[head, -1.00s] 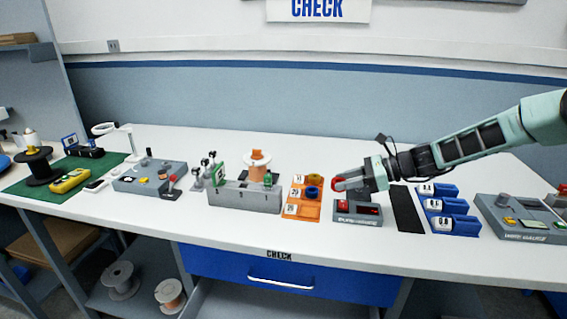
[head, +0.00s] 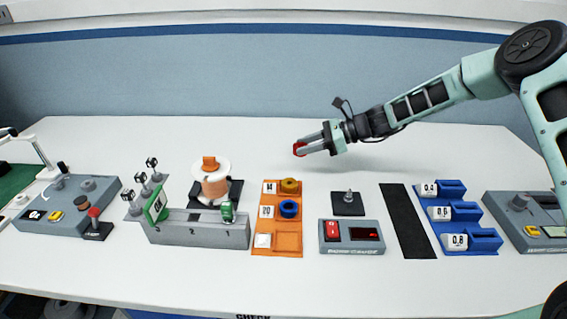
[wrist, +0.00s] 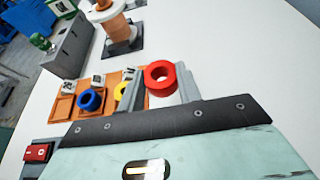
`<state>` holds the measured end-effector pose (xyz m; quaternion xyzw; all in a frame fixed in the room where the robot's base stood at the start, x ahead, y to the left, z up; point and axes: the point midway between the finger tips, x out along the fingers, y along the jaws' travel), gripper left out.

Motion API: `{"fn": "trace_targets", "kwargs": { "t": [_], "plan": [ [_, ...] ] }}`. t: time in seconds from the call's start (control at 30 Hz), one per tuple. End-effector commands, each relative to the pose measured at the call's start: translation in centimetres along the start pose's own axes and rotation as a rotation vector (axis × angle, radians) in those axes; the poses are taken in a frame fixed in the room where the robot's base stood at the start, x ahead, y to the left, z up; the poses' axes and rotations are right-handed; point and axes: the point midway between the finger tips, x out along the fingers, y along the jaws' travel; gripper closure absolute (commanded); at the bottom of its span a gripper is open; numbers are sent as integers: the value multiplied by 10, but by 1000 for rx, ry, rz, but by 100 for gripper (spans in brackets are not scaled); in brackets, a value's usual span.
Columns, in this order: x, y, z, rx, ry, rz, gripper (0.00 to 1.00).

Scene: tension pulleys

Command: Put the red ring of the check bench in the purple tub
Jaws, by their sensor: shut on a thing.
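The red ring (head: 299,149) is between the fingertips of my gripper (head: 304,147), which is shut on it. The gripper holds it above the white bench top, behind and above the orange tray. In the wrist view the red ring (wrist: 161,91) stands between the two grey fingers, its hole facing the camera. I see no purple tub in either current view.
The orange tray (head: 264,196) holds a yellow ring (head: 290,185) and a blue ring (head: 289,209). A gauge (head: 351,249), a black pad with a peg (head: 347,209) and blue holders (head: 468,248) stand to the right. A copper spool (head: 213,187) stands left. The back of the bench is clear.

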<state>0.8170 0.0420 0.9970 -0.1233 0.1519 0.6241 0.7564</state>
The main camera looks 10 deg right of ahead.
Motion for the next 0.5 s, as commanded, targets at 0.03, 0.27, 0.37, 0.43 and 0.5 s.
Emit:
{"fn": "trace_targets", "kwargs": {
  "t": [0.03,0.27,0.37,0.43,0.5],
  "plan": [
    [3,0,-7,4,-1,0,89],
    [12,0,-29,0,-1,0,89],
    [18,0,-42,2,-1,1,89],
    [22,0,-51,1,-1,1,89],
    [25,0,-58,0,-1,0,89]
  ]
}}
